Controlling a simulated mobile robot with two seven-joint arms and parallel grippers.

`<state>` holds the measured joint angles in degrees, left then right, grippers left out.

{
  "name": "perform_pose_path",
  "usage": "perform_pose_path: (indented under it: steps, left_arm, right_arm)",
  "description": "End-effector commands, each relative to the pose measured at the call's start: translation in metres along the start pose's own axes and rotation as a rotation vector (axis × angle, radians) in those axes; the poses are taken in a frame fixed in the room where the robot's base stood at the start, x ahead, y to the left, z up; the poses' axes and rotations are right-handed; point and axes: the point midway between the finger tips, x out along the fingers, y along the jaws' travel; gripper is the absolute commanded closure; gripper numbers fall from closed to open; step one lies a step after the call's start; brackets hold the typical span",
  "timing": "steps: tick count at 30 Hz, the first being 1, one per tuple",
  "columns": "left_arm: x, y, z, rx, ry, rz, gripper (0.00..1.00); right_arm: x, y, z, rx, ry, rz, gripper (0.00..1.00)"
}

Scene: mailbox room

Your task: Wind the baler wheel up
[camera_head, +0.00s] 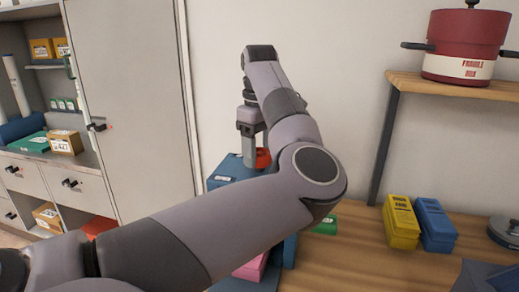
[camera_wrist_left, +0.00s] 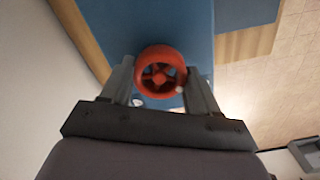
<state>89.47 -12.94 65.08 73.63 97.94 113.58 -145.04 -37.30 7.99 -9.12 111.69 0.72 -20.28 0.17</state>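The baler wheel (camera_wrist_left: 160,72) is a small red spoked wheel on the blue baler (camera_wrist_left: 160,20). In the head view, part of the red wheel (camera_head: 263,158) shows beside my gripper fingers, and the blue baler (camera_head: 228,172) stands behind my arm, largely hidden. My left gripper (camera_head: 250,155) points down at the baler. In the left wrist view, the fingers of my left gripper (camera_wrist_left: 161,80) stand apart, one on each side of the wheel, with narrow gaps showing. Whether either finger touches the rim is unclear. My right gripper is not in view.
A yellow box (camera_head: 401,222) and a blue box (camera_head: 435,225) stand on the wooden table (camera_head: 350,255), right of my arm. A red pot (camera_head: 466,45) sits on a raised shelf (camera_head: 440,92). A grey cabinet (camera_head: 130,90) is at left. A pink item (camera_head: 250,268) shows below my arm.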

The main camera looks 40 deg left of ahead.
Motion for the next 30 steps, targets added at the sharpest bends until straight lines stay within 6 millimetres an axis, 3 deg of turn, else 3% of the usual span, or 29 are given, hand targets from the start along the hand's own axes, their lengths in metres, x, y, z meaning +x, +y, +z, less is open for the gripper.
perform_pose_path:
  steps: [14,30]
  left_arm:
    - [0.0,0.0,0.0,-0.069,0.001,0.001,0.7]
    - [0.0,0.0,0.0,-0.517,-0.001,0.001,0.7]
  right_arm:
    - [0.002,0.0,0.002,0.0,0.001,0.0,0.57]
    - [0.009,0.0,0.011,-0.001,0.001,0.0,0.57]
